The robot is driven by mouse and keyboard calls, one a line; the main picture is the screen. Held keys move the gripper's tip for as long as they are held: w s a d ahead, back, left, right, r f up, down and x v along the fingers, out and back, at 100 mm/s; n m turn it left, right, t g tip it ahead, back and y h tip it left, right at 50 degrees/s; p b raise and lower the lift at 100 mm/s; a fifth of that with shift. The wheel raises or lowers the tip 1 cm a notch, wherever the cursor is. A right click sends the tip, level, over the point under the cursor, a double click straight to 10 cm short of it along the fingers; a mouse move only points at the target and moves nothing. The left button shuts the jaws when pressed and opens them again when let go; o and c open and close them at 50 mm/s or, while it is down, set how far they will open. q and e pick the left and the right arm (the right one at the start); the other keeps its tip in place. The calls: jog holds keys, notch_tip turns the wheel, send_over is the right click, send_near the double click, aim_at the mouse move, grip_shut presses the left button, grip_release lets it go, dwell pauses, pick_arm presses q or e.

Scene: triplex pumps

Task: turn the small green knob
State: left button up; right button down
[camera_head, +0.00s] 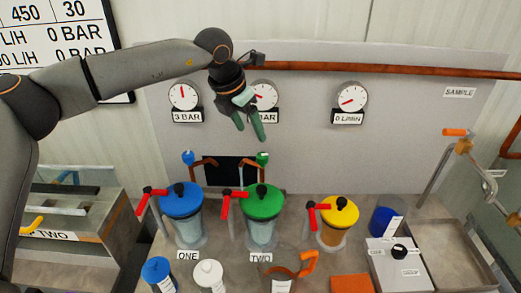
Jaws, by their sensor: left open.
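The small green knob (263,158) sits at the right upper corner of a black panel, on a copper pipe behind the green-lidded vessel (263,203). My left gripper (251,133) comes down from above in front of the gauge wall. Its two green fingers are apart, with nothing between them. In the picture the fingertips are just above the green knob and do not appear to touch it; the depth gap is hard to tell. The gripper partly covers the middle gauge (266,92). My right gripper is not in view.
A small blue knob (188,157) sits left of the black panel (231,172). Blue-lidded (181,200) and yellow-lidded (341,213) vessels with red handles flank the green one.

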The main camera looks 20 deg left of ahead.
aim_at(262, 155)
pick_arm(q)
jog(key=p+x, duration=0.1)
jog(key=x, duration=0.9)
jog(key=shift+d+f+p, duration=0.15)
jog(key=shift+f+p, duration=0.1)
jog(key=shift+p, duration=0.15)
grip_shut()
